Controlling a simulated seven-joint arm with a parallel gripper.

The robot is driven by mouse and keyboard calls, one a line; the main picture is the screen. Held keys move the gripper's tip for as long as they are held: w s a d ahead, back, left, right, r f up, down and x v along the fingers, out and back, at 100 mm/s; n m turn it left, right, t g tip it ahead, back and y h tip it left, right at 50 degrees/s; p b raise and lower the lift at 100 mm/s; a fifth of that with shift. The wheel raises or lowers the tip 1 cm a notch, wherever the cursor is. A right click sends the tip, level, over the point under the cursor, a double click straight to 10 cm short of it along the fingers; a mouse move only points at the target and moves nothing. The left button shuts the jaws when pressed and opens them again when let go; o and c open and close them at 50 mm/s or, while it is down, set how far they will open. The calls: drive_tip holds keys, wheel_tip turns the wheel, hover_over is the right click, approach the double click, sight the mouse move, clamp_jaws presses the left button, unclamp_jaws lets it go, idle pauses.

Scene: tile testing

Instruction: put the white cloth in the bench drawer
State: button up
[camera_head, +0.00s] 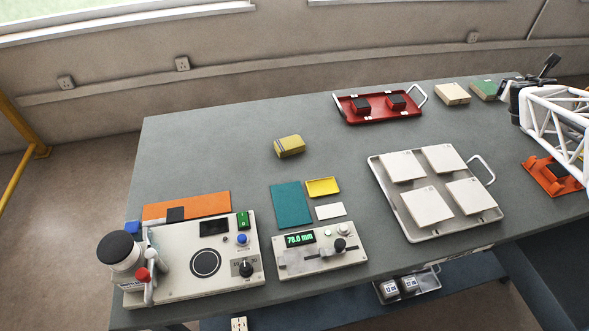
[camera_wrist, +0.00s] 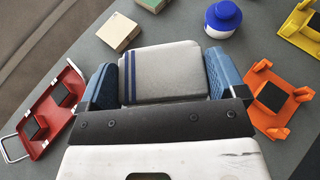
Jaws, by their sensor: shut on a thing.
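The white cloth (camera_wrist: 165,72) is a folded pale grey-white pad with blue stripes near its left side in the wrist view. My gripper (camera_wrist: 164,82) is shut on it, with a blue finger pad against each side. In the head view my gripper (camera_head: 522,95) is at the back right of the bench (camera_head: 225,140), and I cannot make out the cloth there. Under the bench's front edge a metal tray (camera_head: 432,283) holds two small things. I cannot tell whether it is part of a drawer, and no drawer shows clearly.
A red tray (camera_head: 350,116), beige block (camera_head: 452,94) and green block (camera_head: 485,89) are at the back. A tray of white tiles (camera_head: 408,222) and an orange holder (camera_head: 545,178) are at right. Instruments (camera_head: 190,265) stand front left. A blue-capped bottle (camera_wrist: 222,20) is near the cloth.

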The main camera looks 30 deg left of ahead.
drive_tip(key=s+a+f+n+y, duration=0.1)
drive_tip(key=s+a+f, duration=0.1)
drive_tip(key=s+a, duration=0.75)
drive_tip(key=s+a+f+y, duration=0.1)
drive_tip(key=s+a+f, duration=0.35)
drive_tip(key=a, duration=0.85)
drive_tip(key=s+a+f+n, duration=0.1)
drive_tip(key=s+a, duration=0.8)
drive_tip(key=a, duration=0.2)
drive_tip(key=s+a+f+y, duration=0.1)
drive_tip(key=s+a+f, duration=0.1)
drive_tip(key=s, duration=0.9)
drive_tip(key=s+a+f+n+y, duration=0.1)
drive_tip(key=s+a+f, duration=0.1)
drive_tip(key=s, duration=0.8)
drive_tip(key=s+a+f+n+g, duration=0.1)
drive_tip(key=s+a, duration=0.3)
drive_tip(key=s, duration=0.7)
drive_tip(key=shift+s+a+f+y, duration=0.15)
drive_tip(key=shift+s+f+y, duration=0.2)
drive_tip(key=shift+f+y, duration=0.1)
drive_tip(key=shift+s+f, duration=0.1)
drive_tip(key=shift+s, duration=0.6)
